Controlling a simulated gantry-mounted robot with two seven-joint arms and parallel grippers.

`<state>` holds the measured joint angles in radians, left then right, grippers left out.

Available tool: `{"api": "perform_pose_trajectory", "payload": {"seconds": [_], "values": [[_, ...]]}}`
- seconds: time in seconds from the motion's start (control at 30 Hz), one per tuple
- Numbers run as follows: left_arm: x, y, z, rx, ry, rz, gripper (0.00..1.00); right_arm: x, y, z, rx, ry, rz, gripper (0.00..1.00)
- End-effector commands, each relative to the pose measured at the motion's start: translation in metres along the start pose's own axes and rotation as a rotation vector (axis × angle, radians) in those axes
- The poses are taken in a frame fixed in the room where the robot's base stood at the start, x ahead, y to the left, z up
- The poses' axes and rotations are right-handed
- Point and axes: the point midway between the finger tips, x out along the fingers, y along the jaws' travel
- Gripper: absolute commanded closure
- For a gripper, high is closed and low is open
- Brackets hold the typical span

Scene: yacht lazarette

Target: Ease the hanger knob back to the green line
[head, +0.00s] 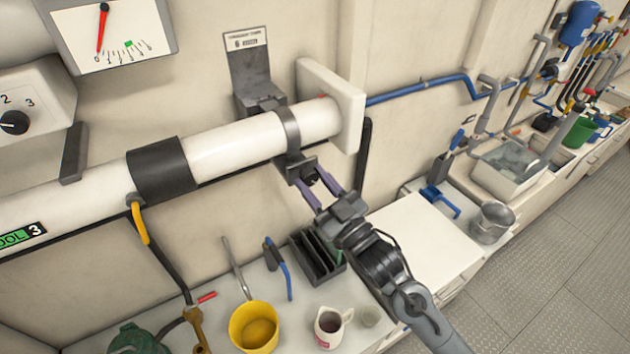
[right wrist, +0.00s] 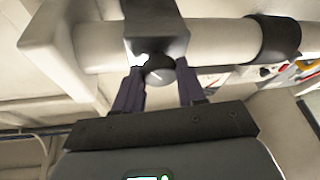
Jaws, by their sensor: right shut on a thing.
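The hanger knob (right wrist: 160,72) is a dark round knob with a pale mark, under the hanger clamp (head: 288,135) around the white pipe. My right gripper (head: 318,187) reaches up from below; its two purple-grey fingers are shut on the knob, one on each side, as the right wrist view (right wrist: 158,88) also shows. In the head view the fingers partly hide the knob. A white gauge (head: 75,25) at upper left has a red needle hanging down to the left end of its scale. The green mark (head: 128,44) lies to the needle's right. My left gripper is not in view.
The white pipe (head: 235,146) runs along the wall into a white end block (head: 335,100). Below, the bench holds a yellow bucket (head: 254,328), a mug (head: 329,326) and a dark slotted rack (head: 316,258). A dial box (head: 35,105) sits at left. Floor is clear at right.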

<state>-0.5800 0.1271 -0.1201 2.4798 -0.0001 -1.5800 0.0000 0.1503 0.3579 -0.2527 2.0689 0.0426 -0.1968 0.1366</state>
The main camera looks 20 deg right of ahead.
Motion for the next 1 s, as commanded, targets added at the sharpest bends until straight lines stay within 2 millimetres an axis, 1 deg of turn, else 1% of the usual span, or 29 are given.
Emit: {"api": "perform_pose_trajectory", "payload": {"seconds": [0.1,0.13,0.2,0.3,0.57,0.67,0.77,0.87,1.0], "values": [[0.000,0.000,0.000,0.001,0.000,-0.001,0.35,0.000,-0.001,-0.001,0.001,0.002,-0.001,0.91],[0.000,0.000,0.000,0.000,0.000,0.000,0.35,0.000,-0.001,-0.001,0.001,0.002,-0.001,0.59],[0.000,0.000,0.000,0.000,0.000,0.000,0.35,0.000,-0.001,-0.001,0.002,0.002,-0.001,0.48],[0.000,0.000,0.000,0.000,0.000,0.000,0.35,0.000,-0.001,0.000,0.002,0.002,0.000,0.36],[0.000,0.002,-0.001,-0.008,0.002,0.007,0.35,0.000,0.000,0.000,0.002,0.001,0.000,0.36],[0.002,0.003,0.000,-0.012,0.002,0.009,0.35,-0.004,-0.001,0.001,0.003,0.000,0.000,0.36],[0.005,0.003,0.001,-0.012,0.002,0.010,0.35,-0.013,-0.001,0.002,0.002,0.001,0.000,0.36],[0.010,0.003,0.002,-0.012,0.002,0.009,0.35,-0.027,-0.001,0.003,0.001,0.000,0.000,0.36],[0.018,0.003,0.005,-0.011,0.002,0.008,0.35,-0.053,-0.002,0.004,0.002,-0.001,-0.001,0.36]]}}
